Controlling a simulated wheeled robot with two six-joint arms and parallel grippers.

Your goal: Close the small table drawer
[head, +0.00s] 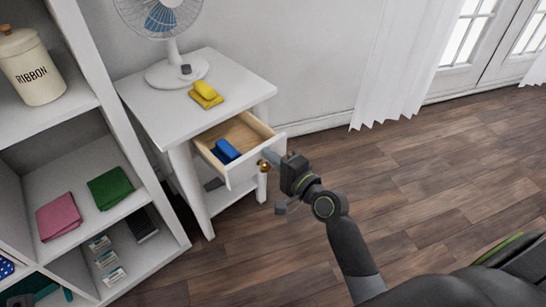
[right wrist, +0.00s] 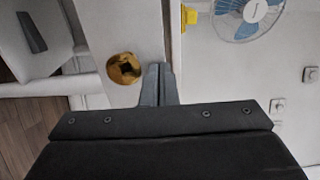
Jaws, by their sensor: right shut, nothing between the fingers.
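The small white side table (head: 160,105) stands against the wall with its drawer (head: 242,173) pulled out. The drawer has a wooden inside and a blue item (head: 227,151) lying in it. Its round brass knob (head: 264,165) is on the white front. My right gripper (head: 270,156) is at the drawer front, beside the knob, with its fingers together and empty. In the right wrist view the closed fingertips (right wrist: 158,82) are just right of the knob (right wrist: 124,68), against or very near the drawer front; I cannot tell whether they touch. My left gripper is not in view.
A fan (head: 174,70) and a yellow item (head: 205,93) are on the tabletop. A white shelf unit (head: 125,140) stands close on the left, holding a ribbon canister (head: 32,72) and pink and green folded cloths. The wooden floor to the right is clear up to the curtain (head: 400,65).

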